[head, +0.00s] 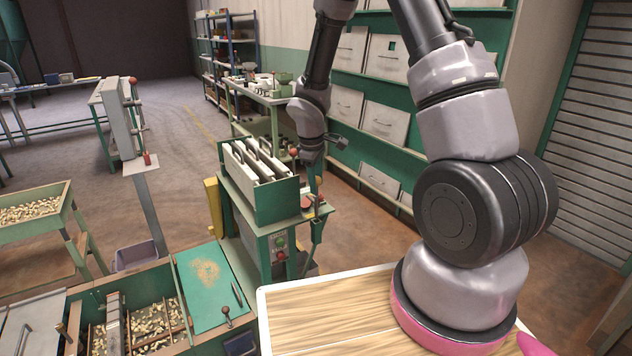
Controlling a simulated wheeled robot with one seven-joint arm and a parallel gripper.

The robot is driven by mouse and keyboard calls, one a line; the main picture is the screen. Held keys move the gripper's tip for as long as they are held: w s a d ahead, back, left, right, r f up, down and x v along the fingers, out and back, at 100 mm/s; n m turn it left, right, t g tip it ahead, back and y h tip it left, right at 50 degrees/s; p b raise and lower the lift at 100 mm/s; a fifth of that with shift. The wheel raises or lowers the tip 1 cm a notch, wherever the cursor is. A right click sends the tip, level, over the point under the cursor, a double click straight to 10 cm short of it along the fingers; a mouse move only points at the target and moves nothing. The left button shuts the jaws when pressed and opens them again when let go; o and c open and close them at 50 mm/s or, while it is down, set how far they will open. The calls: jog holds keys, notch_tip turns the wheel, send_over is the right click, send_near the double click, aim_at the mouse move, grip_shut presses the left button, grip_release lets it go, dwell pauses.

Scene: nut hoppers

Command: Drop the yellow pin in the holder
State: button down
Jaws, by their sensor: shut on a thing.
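My gripper (312,152) hangs from the wrist at the centre of the head view, small and dark. It is beside the right end of a green box of upright white plates (262,165) on a green machine stand (262,222). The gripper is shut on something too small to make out. I cannot pick out the yellow pin, and I cannot tell which part here is its holder.
A red-topped knob (293,152) stands close to my gripper. A green bench (265,95) is behind it. A wooden top (330,310) lies in front. Trays of nuts (30,211) and a green board (210,285) are at left. Open floor (185,130) lies behind the stand.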

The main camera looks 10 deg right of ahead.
aim_at(315, 197)
jog(key=shift+f, duration=4.15)
jog(key=shift+c, duration=2.2)
grip_release()
jog(key=shift+w+r, duration=0.1)
jog(key=shift+r, duration=0.25)
notch_tip(315, 197, up, 10)
jog(key=s+a, duration=0.1)
jog(key=s, duration=0.1)
jog(key=shift+a, duration=0.1)
